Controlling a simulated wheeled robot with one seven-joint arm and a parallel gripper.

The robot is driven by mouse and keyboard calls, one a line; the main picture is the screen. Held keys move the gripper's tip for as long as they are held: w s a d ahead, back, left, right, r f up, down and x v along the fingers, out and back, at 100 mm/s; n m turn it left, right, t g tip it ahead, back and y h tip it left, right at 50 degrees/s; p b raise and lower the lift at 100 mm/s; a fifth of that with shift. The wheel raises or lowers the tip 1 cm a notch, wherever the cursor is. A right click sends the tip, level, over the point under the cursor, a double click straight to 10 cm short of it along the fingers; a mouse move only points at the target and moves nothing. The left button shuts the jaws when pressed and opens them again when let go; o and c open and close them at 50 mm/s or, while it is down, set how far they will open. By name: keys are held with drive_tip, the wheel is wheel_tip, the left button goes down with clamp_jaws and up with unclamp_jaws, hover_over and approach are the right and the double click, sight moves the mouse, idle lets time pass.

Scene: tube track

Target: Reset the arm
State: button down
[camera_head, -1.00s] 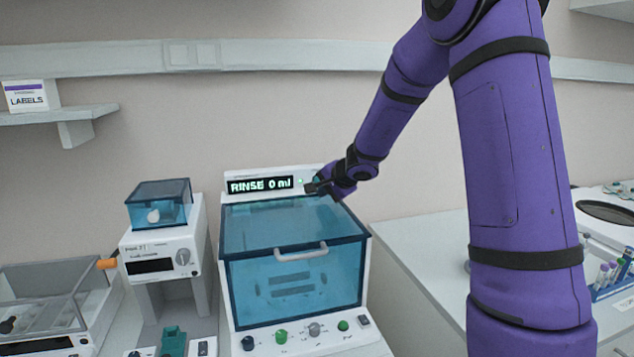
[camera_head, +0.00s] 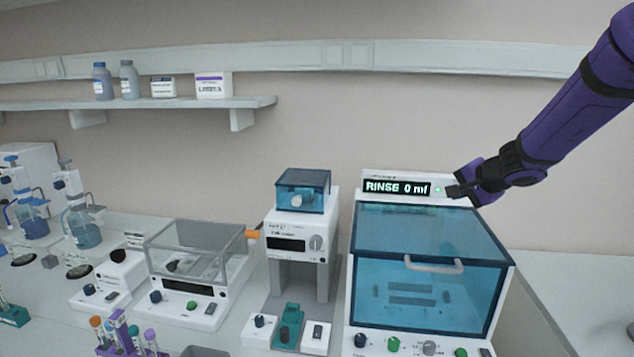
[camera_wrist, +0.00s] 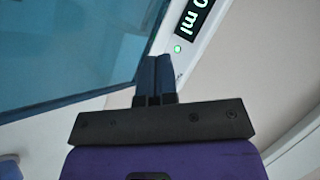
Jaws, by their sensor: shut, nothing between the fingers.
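My gripper (camera_head: 454,191) is at the end of my purple arm, close to the right end of the display panel on the blue-lidded rinse machine (camera_head: 352,300). In the wrist view my gripper (camera_wrist: 157,62) has its two dark fingers together with nothing between them. The fingertips are near a small green light (camera_wrist: 177,49) beside the display (camera_head: 397,187), which reads "RINSE 0 ml". Whether the fingertips touch the panel I cannot tell. The machine's blue lid (camera_head: 430,232) is down, with a pale handle (camera_head: 434,264) on its front.
A white device with a small blue cover (camera_head: 302,190) stands left of the machine. Further left are a clear-lidded box (camera_head: 195,248), tube racks and flasks. A wall shelf (camera_head: 180,103) holds bottles and boxes. Bare counter (camera_head: 590,290) lies to the right.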

drive_tip(key=s+a+r+n+g+y, duration=0.1)
drive_tip(key=s+a+r+n, duration=0.3)
drive_tip(key=s, duration=0.5)
drive_tip(key=s+a+r+n+g+y, duration=0.1)
drive_tip(key=s+a+r+n+g, duration=0.15)
drive_tip(key=s+a+r, duration=0.4)
drive_tip(key=s+d+f+n+h, duration=0.1)
drive_tip(key=s+d+n+h, duration=0.1)
drive_tip(key=s, duration=0.9)
drive_tip(key=s+d+f+n+g+h, duration=0.1)
drive_tip(key=s+d+n+h, duration=0.1)
drive_tip(key=s, duration=0.9)
drive_tip(key=shift+s+d+h, duration=0.2)
drive_tip(key=shift+d+h, duration=0.2)
drive_tip(key=shift+h, duration=0.2)
idle(1.5)
